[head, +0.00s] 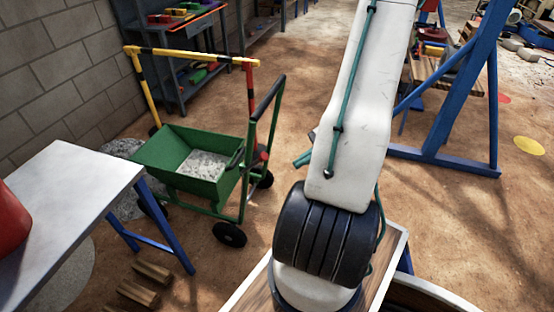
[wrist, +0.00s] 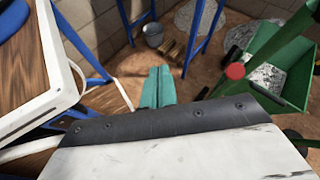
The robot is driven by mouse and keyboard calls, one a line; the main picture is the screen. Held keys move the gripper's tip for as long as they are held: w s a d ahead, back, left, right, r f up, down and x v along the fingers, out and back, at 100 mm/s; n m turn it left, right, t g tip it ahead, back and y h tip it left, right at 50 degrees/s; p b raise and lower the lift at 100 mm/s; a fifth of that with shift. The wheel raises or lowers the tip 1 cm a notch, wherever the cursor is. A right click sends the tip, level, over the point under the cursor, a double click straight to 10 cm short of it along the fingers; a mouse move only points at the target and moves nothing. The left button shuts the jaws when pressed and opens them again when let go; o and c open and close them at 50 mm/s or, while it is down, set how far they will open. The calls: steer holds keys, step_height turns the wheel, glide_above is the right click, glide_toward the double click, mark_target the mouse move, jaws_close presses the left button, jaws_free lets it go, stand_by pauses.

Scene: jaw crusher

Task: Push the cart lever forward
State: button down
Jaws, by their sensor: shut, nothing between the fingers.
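The green cart (head: 165,150) stands on the dirt floor left of my arm, its tray holding grey gravel (head: 203,165). A green side frame with a dark push bar (head: 268,94) rises at its right end. A short dark piece (head: 236,157) at the tray's right edge may be the lever; I cannot tell surely. In the wrist view the cart tray (wrist: 298,62) is at the right, with a red round end (wrist: 235,71) near a green bar. My teal gripper (wrist: 158,88) is shut and empty, left of the cart and apart from it. In the head view my arm partly hides the gripper (head: 303,159).
A yellow, black and red frame (head: 190,54) stands just behind the cart. A white-topped table (head: 80,175) is at the left, with wooden blocks (head: 150,272) on the floor beside it. A blue stand (head: 440,160) is at the right. Bare floor lies between cart and arm.

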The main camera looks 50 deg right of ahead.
steer(key=d+f+m+t+h, duration=0.5)
steer(key=d+f+m+t, duration=0.25)
steer(key=d+f, duration=0.2)
steer(key=w+a, duration=0.5)
steer(key=w, duration=0.7)
steer(key=shift+w+g, duration=0.1)
steer(key=shift+g, duration=0.15)
